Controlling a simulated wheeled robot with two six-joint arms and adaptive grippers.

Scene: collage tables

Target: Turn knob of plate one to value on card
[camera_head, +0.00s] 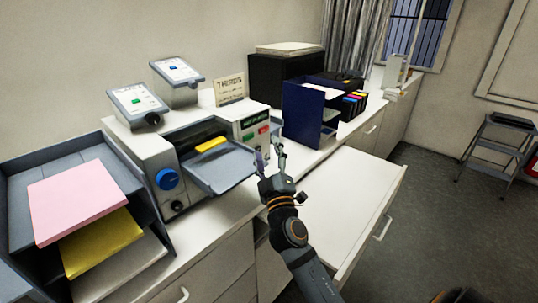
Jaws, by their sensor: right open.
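A printing machine (140,150) stands on the white counter, with a round blue knob (167,179) on its front left. Two tilted units with small screens, one nearer (136,97) and one farther (177,69), stand on top. A dark knob (153,119) shows at the nearer unit's lower right corner. A card (230,90) reading "THIRDS" stands behind the machine; its smaller lines are too small to read. I cannot tell which part is plate one. My right gripper (269,157) is open and empty, right of the machine's grey tray and well apart from the knobs. My left gripper is out of view.
The grey tray (228,176) juts from the machine, with a yellow piece (212,144) at its inner end. A paper rack (30,150) with pink and yellow sheets stands at left. A blue holder (301,115) stands behind my gripper. An open drawer (365,190) extends at right.

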